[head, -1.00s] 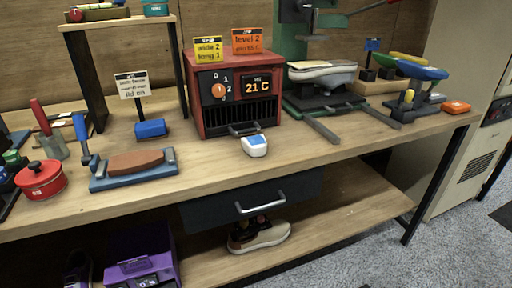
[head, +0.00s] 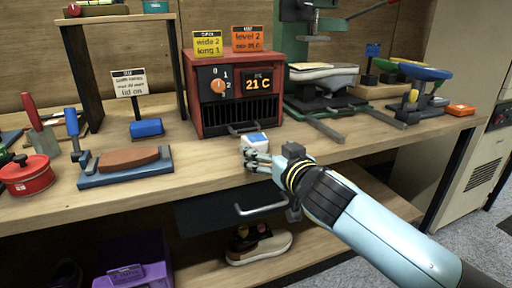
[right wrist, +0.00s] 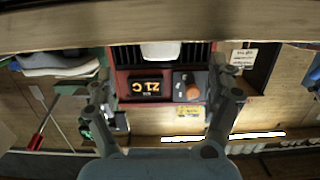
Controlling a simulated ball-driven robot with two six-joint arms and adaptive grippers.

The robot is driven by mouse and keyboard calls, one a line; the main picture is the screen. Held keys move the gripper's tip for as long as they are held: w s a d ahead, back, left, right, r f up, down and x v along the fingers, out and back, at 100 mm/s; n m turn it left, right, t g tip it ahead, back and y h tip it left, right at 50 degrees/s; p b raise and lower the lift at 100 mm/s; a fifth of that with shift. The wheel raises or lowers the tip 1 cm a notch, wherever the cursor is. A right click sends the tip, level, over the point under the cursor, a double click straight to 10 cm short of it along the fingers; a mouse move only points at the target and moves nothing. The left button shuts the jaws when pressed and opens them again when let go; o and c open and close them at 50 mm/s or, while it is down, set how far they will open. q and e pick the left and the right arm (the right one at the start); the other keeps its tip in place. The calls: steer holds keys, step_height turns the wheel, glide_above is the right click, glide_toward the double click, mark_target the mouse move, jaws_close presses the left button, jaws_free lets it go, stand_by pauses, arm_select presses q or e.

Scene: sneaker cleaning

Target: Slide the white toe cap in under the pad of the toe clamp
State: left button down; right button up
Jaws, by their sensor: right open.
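A small white piece with a blue top (head: 254,140) sits at the table's front edge before the red heater; I cannot tell whether it is the toe cap. It shows partly as a white shape at the top of the right wrist view (right wrist: 160,50). My right gripper (head: 257,161) is open, its fingers just in front of this piece. In the right wrist view its fingers (right wrist: 162,76) are spread, with nothing held between them. A white-soled shoe part (head: 322,73) lies on the green press (head: 290,45), below its ram. Which fixture is the toe clamp is unclear. My left gripper is out of view.
The red heater (head: 235,97) stands behind the white piece. A blue-based block holder (head: 126,166) and a red pot (head: 28,176) are at left. A drawer handle (head: 260,208) sits below the table edge. Press levers (head: 327,130) jut toward the front.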

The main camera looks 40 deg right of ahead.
mark_target(256, 138)
steer(key=shift+x, duration=1.2)
steer(key=x, duration=0.5)
steer(key=shift+w+r, duration=0.1)
steer(key=shift+w, duration=0.15)
steer(key=shift+r, duration=0.1)
steer(key=c, duration=1.4)
